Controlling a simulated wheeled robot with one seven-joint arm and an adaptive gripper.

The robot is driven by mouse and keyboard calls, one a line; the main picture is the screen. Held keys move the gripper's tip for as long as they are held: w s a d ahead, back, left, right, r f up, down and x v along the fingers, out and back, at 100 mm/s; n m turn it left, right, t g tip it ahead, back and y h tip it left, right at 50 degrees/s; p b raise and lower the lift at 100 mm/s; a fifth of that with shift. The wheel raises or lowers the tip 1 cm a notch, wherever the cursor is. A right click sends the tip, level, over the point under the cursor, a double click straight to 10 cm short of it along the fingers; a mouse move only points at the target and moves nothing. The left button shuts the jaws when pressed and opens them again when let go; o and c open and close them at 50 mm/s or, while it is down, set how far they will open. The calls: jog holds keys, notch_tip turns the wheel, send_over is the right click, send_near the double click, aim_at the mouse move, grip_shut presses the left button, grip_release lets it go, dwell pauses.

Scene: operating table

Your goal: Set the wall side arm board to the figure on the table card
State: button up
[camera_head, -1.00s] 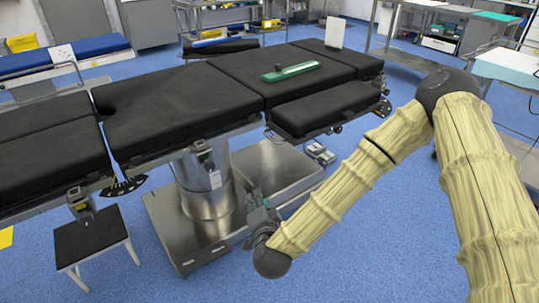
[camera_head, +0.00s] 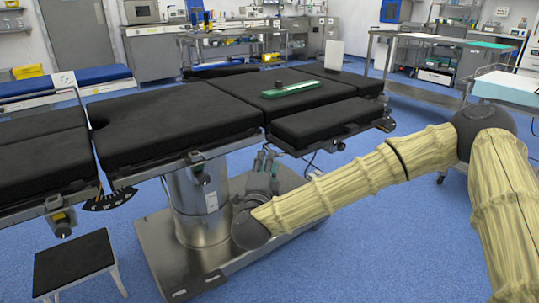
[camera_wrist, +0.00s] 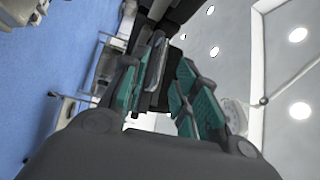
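The near side arm board (camera_head: 322,122) is a black pad beside the operating table (camera_head: 170,115), roughly parallel to it. A second dark pad (camera_head: 220,71) shows beyond the table's far edge; I cannot tell which is the wall side board. A white card (camera_head: 333,56) stands at the table's head end; its figure is unreadable. My gripper (camera_head: 264,162) is below the near table edge, left of and lower than the near board. In the wrist view its teal-padded fingers (camera_wrist: 168,88) are apart. Dark parts show between and beyond them; I cannot tell whether they touch.
A green bar (camera_head: 290,89) lies on the table. The metal pedestal (camera_head: 200,195) stands behind my gripper. Black fan-shaped scales sit below the near edge at left (camera_head: 110,200) and by the board's right end (camera_head: 385,122). A stool (camera_head: 73,258) stands at lower left.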

jog(key=shift+w+d+r+b, duration=0.15)
jog(key=shift+w+b, duration=0.1)
jog(key=shift+w, duration=0.8)
jog(key=shift+w+d+r+b, duration=0.15)
jog(key=shift+w+b, duration=0.1)
jog(key=shift+w, duration=0.75)
jog(key=shift+w+d+r+b, duration=0.15)
jog(key=shift+w+b, duration=0.1)
jog(key=shift+w, duration=0.8)
jog(key=shift+f, duration=0.1)
